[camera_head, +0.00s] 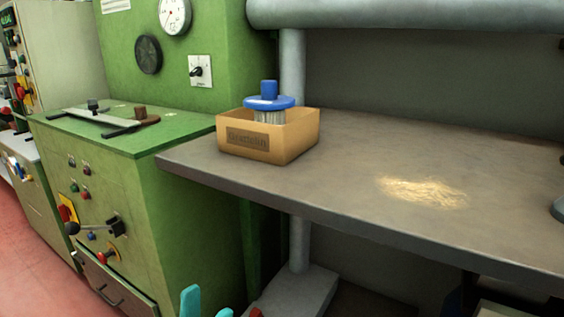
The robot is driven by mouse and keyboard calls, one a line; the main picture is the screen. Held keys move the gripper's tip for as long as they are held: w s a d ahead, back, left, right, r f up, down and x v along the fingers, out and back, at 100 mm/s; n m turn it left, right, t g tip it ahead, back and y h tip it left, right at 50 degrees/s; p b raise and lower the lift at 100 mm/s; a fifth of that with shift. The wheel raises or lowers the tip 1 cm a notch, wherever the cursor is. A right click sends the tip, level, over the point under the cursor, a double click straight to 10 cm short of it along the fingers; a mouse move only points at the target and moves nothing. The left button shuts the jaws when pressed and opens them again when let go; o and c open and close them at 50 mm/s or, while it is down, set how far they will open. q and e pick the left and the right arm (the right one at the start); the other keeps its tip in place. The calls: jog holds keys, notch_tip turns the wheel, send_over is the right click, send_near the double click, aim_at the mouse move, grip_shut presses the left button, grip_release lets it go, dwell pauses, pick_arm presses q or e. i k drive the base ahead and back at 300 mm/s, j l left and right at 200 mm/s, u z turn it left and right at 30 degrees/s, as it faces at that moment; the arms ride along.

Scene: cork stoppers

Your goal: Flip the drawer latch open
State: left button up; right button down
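The drawer (112,289) is low on the front of the green cabinet at the left, with a dark bar handle, and looks closed. Just above its top edge is a small red-orange knob or lever on a yellowish base (107,257), which may be the latch; its exact position is too small to tell. My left gripper (207,306) shows only as two cyan fingertips at the bottom edge. They are apart with nothing seen between them, to the right of the drawer and not touching it. My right gripper is not in view.
A black lever (102,228) sticks out above the drawer, near a red switch (67,209). A grey workbench (360,160) stands at the right, bearing a cardboard box (292,140) with a blue-topped brush and a sawdust pile (423,192). Red floor (35,270) lies at lower left.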

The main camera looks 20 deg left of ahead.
aim_at(74, 255)
jog(key=i+j, duration=0.1)
jog(key=j, duration=3.4)
jog(key=i+j, duration=0.15)
jog(key=j, duration=1.6)
jog(key=i+j, duration=0.1)
jog(key=j, duration=1.65)
